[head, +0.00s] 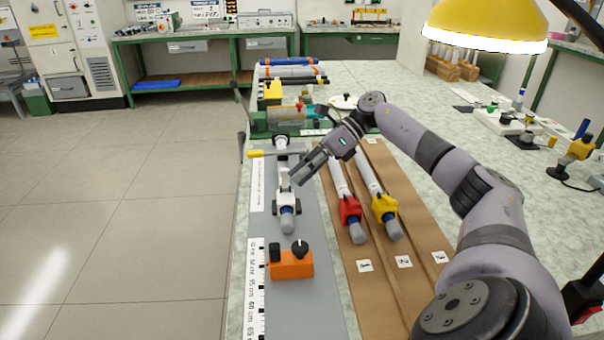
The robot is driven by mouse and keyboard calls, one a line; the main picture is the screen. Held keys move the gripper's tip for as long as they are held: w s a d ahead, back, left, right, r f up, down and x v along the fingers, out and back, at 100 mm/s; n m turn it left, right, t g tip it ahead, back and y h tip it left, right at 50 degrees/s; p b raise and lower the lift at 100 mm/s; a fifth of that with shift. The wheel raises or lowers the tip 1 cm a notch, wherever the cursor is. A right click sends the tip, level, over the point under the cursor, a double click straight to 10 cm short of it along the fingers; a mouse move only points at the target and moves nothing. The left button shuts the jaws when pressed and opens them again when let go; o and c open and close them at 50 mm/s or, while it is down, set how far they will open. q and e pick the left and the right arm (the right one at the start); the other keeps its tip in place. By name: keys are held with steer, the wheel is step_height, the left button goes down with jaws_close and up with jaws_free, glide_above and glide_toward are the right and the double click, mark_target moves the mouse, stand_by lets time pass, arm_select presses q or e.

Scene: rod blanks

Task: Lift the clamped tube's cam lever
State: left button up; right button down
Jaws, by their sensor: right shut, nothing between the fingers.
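A pale tube with a white collar (288,195) and a blue end (287,222) lies lengthwise on the grey strip (300,315). Its far end reaches a fixture with a yellow-tipped handle (256,153) sticking out to the left. My right gripper (297,179) is shut and empty. Its fingertips point down-left, beside or just above the right side of this tube near the white collar; I cannot tell if they touch. The collar's cam lever is too small to make out clearly. My left gripper is not in view.
Right of it, tubes with a red collar (350,209) and a yellow collar (384,207) lie on a brown grooved board (425,262). An orange block (291,264) with black knobs stands on the strip nearer me. A yellow lamp (487,25) hangs upper right.

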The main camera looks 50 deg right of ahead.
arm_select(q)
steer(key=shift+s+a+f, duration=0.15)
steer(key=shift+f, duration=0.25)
arm_select(e)
steer(key=shift+r, duration=0.3)
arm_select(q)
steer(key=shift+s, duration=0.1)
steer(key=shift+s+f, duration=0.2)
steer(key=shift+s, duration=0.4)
arm_select(e)
steer(key=v, duration=0.8)
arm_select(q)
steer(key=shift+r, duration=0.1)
arm_select(e)
steer(key=shift+r, duration=0.1)
